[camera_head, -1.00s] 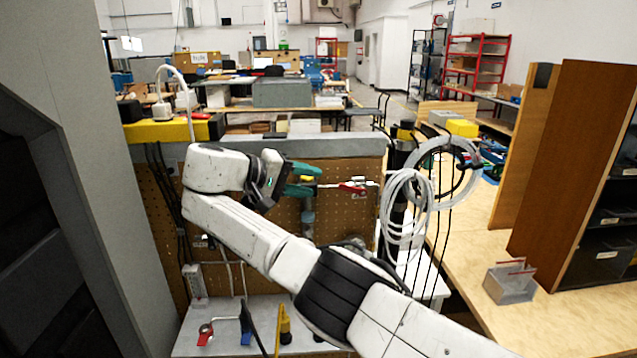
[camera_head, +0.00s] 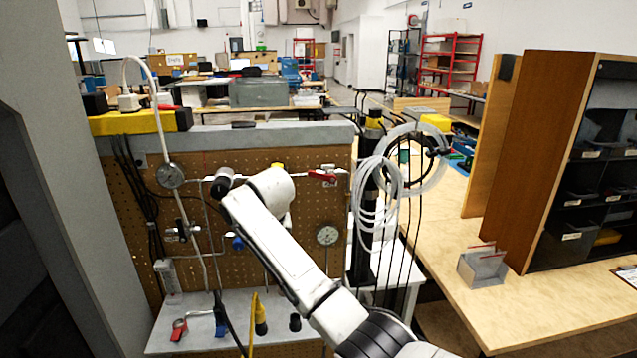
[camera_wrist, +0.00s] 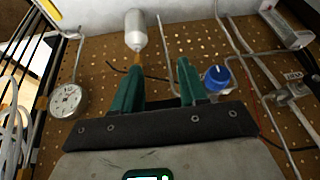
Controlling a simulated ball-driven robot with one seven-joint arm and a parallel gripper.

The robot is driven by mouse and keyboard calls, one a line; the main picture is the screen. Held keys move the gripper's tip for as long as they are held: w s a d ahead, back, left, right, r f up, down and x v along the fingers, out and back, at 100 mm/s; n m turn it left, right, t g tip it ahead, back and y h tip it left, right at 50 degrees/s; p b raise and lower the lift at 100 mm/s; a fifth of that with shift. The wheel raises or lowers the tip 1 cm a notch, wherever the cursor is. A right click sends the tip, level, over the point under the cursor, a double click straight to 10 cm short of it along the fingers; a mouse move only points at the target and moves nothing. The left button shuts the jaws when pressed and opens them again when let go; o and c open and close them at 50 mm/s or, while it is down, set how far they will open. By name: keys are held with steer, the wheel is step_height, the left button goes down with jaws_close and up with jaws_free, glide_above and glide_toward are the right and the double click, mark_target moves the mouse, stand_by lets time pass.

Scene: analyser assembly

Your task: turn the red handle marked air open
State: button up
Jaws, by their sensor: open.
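Two red handles show in the head view. One red lever (camera_head: 322,175) lies nearly level on the pipe at the pegboard's upper right. Another red handle (camera_head: 178,330) is low at the left, on the grey shelf. I cannot read an "air" mark on either. In the wrist view my gripper (camera_wrist: 159,66) is open and empty, its green fingers apart in front of the pegboard. A blue knob (camera_wrist: 217,78) is just right of the fingers and a grey cylinder (camera_wrist: 135,30) is beyond them. No red handle shows there. In the head view my arm hides the gripper.
The pegboard (camera_head: 135,205) carries pipes, an upper-left gauge (camera_head: 171,175) and a lower-right gauge (camera_head: 327,235). A blue handle (camera_head: 220,325) and a yellow-and-black fitting (camera_head: 260,315) stand on the shelf. Coiled white tubing (camera_head: 378,195) hangs right of the board.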

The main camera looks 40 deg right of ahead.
steer(key=f+m+t+y, duration=0.2)
steer(key=m+t+y+b, duration=0.3)
steer(key=m+t+b, duration=0.1)
steer(key=m+t, duration=0.85)
glide_toward(319, 177)
steer(key=n+t, duration=0.2)
steer(key=shift+m+g, duration=0.25)
steer(key=shift+g, duration=0.1)
steer(key=x, duration=0.3)
steer(key=p+x, duration=0.1)
steer(key=x, duration=0.3)
steer(key=f+p+x, duration=0.1)
steer(key=x, duration=0.2)
steer(key=shift+w+a+r, duration=0.1)
steer(key=shift+w+a, duration=0.05)
steer(key=shift+w, duration=0.35)
steer(key=shift+c, duration=0.3)
steer(key=shift+p, duration=0.3)
jaws_close()
